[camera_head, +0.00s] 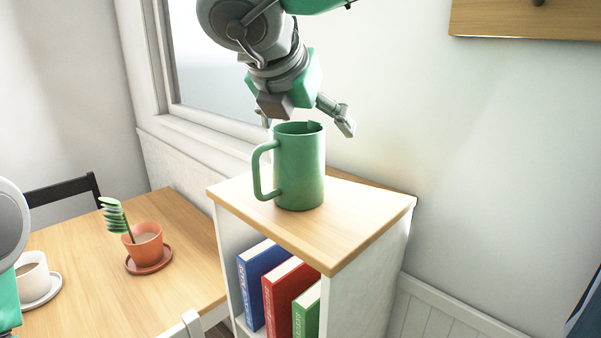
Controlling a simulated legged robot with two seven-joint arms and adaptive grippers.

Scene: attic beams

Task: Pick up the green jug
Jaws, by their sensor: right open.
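The green jug (299,170) stands upright on the wooden top of a small white bookcase (345,225). Its handle points to the left. My right gripper (309,117) comes down from above and is open over the jug's rim. One finger is to the right of the rim, and the dark finger block is at its upper left. Part of the gripper lies behind the jug's rim, so I cannot tell whether it touches. Only a part of my left arm shows at the left edge; its gripper is out of view.
Blue, red and green books (279,290) stand in the bookcase. A wooden table (90,265) on the left holds a potted plant (143,244) on a saucer and a white cup (33,277). A black chair (62,190) is behind it. A window and wall are behind the bookcase.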

